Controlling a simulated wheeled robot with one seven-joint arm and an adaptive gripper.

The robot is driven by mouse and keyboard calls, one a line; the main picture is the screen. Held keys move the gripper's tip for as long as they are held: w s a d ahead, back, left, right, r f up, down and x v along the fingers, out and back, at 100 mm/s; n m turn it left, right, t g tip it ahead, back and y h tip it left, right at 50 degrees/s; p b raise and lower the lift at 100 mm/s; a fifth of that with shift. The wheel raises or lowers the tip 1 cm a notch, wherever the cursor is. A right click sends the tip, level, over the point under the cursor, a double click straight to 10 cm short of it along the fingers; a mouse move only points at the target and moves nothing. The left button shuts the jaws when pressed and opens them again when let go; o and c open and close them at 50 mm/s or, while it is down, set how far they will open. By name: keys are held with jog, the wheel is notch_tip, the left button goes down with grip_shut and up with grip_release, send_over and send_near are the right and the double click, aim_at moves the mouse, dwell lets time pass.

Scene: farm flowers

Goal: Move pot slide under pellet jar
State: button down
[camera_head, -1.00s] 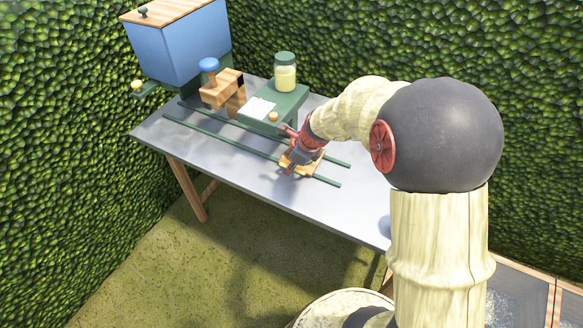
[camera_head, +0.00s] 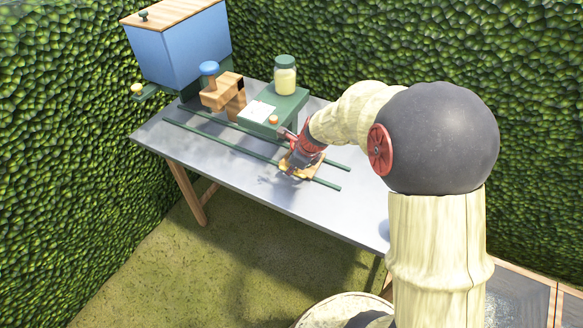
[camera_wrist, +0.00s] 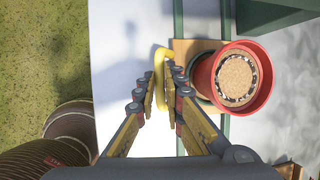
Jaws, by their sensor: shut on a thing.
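The wooden pot slide (camera_head: 316,162) sits across two green rails near their right end in the head view. In the wrist view, the slide (camera_wrist: 187,50) carries a red pot (camera_wrist: 266,98) with a round tan top inside, and a yellow handle (camera_wrist: 160,55) sticks out at its side. My gripper (camera_wrist: 162,78) is shut on this handle, with the pot to the right of its fingers. In the head view my gripper (camera_head: 298,166) partly hides the slide and pot. The pellet jar (camera_head: 285,77), glass with a green lid and pale yellow contents, stands farther back.
The green rails (camera_head: 208,138) run left along the grey table (camera_head: 215,158). A green box (camera_head: 290,104) with a white card and an orange knob lies behind them. A wooden block piece with a blue knob (camera_head: 209,67) and a blue hopper (camera_head: 182,45) stand at the left.

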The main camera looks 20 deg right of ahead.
aim_at(280, 168)
dwell(0.5)
jog(key=w+a+p, duration=0.2)
jog(key=p, duration=0.1)
jog(key=shift+w+r, duration=0.2)
jog(key=shift+w, duration=0.2)
jog(key=shift+w+a+f, duration=0.15)
jog(key=shift+w+a, duration=0.2)
jog(key=shift+w, duration=0.05)
jog(key=c, duration=1.9)
grip_release()
jog(key=v, duration=1.2)
